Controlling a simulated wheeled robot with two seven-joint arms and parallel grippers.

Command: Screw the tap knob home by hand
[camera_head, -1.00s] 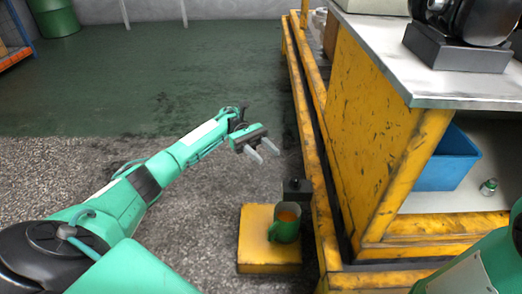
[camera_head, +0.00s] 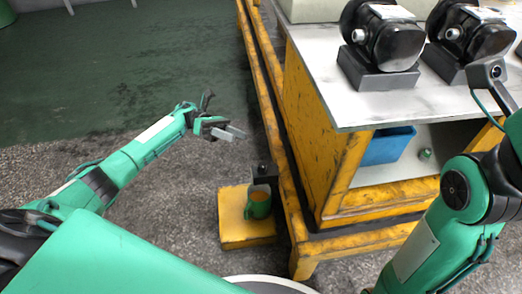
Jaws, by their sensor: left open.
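My left gripper (camera_head: 238,133) is open and empty. It hangs in the air above the floor, up and to the left of a yellow block. A dark upright fitting (camera_head: 264,172) stands at the back of that block, behind a green mug (camera_head: 258,205) with orange-brown contents. I cannot make out a tap knob; it may be hidden or too small to tell. Two black hydraulic motors, one nearer the middle (camera_head: 385,42) and one at the right (camera_head: 468,36), sit on dark bases on the bench. My right arm enters at the right, its gripper not visible.
The yellow block (camera_head: 232,229) stands on the floor beside the yellow bench frame (camera_head: 290,215). The grey bench top (camera_head: 330,88) has a jutting front corner. Below it, a shelf holds a blue bin (camera_head: 388,147) and a small green item (camera_head: 425,154). The floor at left is clear.

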